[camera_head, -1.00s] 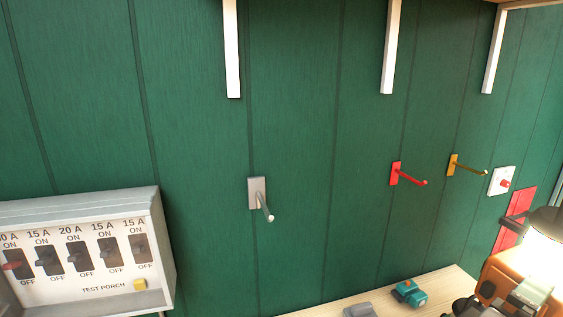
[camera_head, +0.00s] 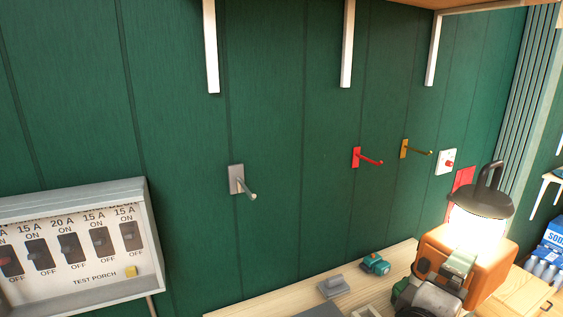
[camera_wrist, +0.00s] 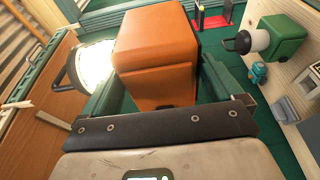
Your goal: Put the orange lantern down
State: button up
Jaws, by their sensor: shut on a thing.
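The orange lantern (camera_head: 488,268) has a boxy orange base, a brightly lit globe and a dark cap with a loop handle. It is upright at the lower right of the head view, in front of the wooden bench top (camera_head: 400,258). My gripper (camera_head: 447,277) is shut on the orange base. In the wrist view the orange lantern (camera_wrist: 155,50) fills the space between the fingers of my gripper (camera_wrist: 160,90). The head view does not clearly show whether its underside touches anything.
A green lantern (camera_wrist: 284,38) stands near a teal item (camera_wrist: 258,73) in the wrist view. The teal item (camera_head: 375,264) and a grey item (camera_head: 333,287) lie on the bench. Wall hooks, including a red one (camera_head: 358,157), and a breaker panel (camera_head: 75,250) are on the green wall.

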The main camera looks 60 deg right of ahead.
jog(key=w+a+f+n+t+y, duration=0.1)
jog(key=w+a+f+n+t, duration=0.3)
jog(key=w, duration=0.5)
jog(key=w+a+f+n+t+y, duration=0.1)
jog(key=w+a+f+n+t, duration=0.15)
jog(key=w+t, duration=0.6)
jog(key=w+a+f+n+t+y, duration=0.1)
jog(key=w+a+f+n+t, duration=0.25)
jog(key=w, duration=0.75)
jog(key=w+a+f+n+t+y, duration=0.35)
jog(key=w+a+f+y, duration=0.2)
jog(key=a, duration=0.25)
jog(key=w+a+f+n+t+y, duration=0.3)
jog(key=w+a+f+n+y, duration=0.1)
jog(key=a+f, duration=0.3)
notch_tip(320, 180, down, 10)
jog(key=b, duration=0.9)
jog(key=shift+a+b, duration=0.15)
jog(key=shift+b, duration=0.2)
jog(key=shift+a, duration=0.1)
